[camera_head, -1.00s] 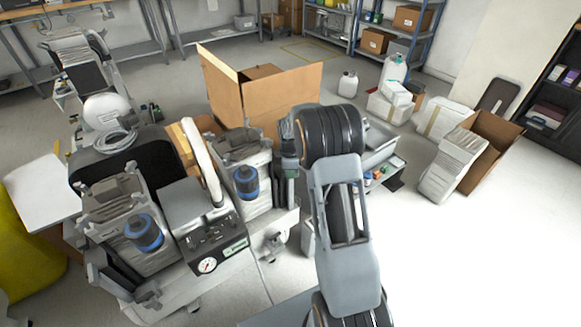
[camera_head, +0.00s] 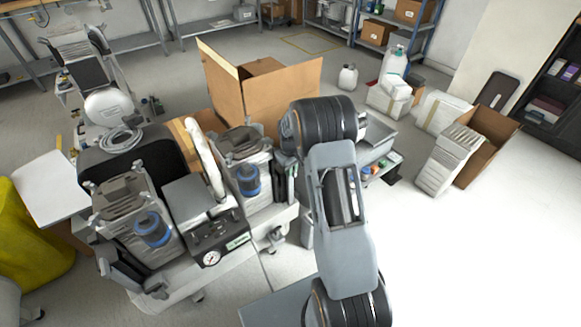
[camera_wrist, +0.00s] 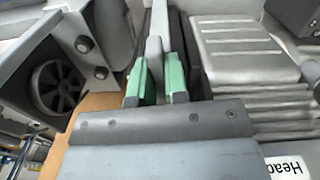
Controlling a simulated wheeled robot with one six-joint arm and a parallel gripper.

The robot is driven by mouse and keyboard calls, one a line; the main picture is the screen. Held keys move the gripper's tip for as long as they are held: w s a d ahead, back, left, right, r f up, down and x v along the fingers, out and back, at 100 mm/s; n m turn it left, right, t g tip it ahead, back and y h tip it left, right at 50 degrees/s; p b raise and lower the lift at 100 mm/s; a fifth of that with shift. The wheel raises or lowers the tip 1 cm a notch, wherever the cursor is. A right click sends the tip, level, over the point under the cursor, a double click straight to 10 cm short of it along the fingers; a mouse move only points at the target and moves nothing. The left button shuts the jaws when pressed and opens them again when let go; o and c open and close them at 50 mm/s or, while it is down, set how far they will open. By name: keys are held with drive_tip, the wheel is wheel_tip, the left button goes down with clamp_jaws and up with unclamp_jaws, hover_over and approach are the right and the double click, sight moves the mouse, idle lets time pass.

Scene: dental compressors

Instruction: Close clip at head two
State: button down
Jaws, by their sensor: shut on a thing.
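Two grey, finned compressor heads with blue cylinders stand on a white wheeled unit: a left head (camera_head: 135,212) and a right head (camera_head: 245,165). My arm reaches to the right head's right side, hiding most of my gripper in the head view. In the wrist view my gripper (camera_wrist: 159,88) has green-padded fingers shut on a thin grey lever, seemingly the clip (camera_wrist: 157,35), beside the finned head (camera_wrist: 250,60). Whether the clip is latched cannot be told.
A pressure gauge (camera_head: 211,258) and a white hose (camera_head: 204,160) sit between the heads. An open cardboard box (camera_head: 290,92) stands behind. A small trolley (camera_head: 378,150) is right of the arm. Clear floor (camera_head: 470,260) lies at the right.

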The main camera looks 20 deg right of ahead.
drive_tip(key=shift+m, duration=0.7)
drive_tip(key=c, duration=1.1)
unclamp_jaws()
drive_tip(key=shift+c, duration=0.2)
